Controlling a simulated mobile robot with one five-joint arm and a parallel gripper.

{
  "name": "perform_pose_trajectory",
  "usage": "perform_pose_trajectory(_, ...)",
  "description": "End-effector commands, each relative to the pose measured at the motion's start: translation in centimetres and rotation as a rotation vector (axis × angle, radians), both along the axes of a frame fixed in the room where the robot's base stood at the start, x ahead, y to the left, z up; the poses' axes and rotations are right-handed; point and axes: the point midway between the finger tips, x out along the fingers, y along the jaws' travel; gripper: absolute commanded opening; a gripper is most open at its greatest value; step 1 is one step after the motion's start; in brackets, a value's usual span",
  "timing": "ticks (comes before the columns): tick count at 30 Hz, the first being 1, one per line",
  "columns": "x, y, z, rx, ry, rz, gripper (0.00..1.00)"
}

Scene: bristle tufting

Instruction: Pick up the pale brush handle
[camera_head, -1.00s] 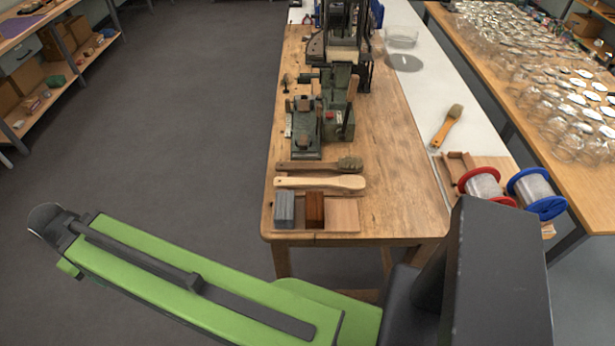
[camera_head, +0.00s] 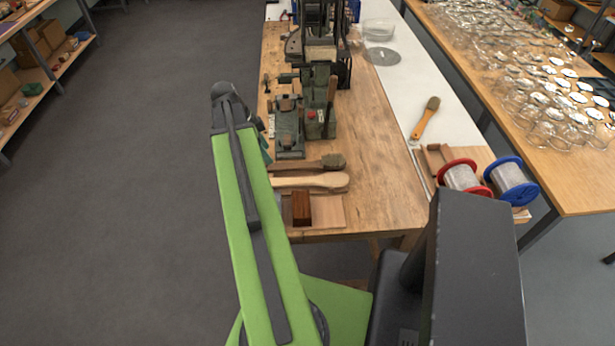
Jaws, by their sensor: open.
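The pale brush handle (camera_head: 320,181) lies flat across the near end of the wooden workbench (camera_head: 380,190), its broad rounded end to the right. Its left end meets the edge of my green arm in the picture and may be partly hidden. Just behind it lies a darker brush (camera_head: 305,167) with a bristled head at the right. My arm reaches up the picture along the left side of the bench, its dark end joint level with the machine. My gripper does not show; it is hidden behind or below the arm.
A reddish-brown block (camera_head: 301,208) stands on a light board (camera_head: 328,212) in front of the handle. A green machine (camera_head: 290,130) stands behind the brushes. Red (camera_head: 462,178) and blue (camera_head: 512,182) spools sit at the right. The bench right of the handle is clear.

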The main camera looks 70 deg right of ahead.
Motion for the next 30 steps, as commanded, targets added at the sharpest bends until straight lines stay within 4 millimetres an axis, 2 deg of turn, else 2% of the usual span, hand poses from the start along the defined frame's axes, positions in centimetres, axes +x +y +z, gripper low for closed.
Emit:
perform_pose_trajectory(1, -1.8, -1.2, 0.4, -0.021, 0.003, -0.078, 0.56)
perform_pose_trajectory(3, -3.2, -1.9, 0.5, -0.04, 0.006, -0.146, 0.56)
perform_pose_trajectory(8, -3.8, -2.2, 0.3, -0.05, 0.006, -0.174, 0.56)
perform_pose_trajectory(11, -4.0, -2.2, -0.6, -0.049, 0.005, -0.173, 0.56)
perform_pose_trajectory(24, -7.0, -3.5, -9.7, -0.049, 0.005, -0.17, 0.56)
perform_pose_trajectory(27, -7.6, -3.7, -11.0, -0.048, 0.005, -0.168, 0.56)
perform_pose_trajectory(30, -7.9, -3.8, -11.2, -0.048, 0.006, -0.168, 0.56)
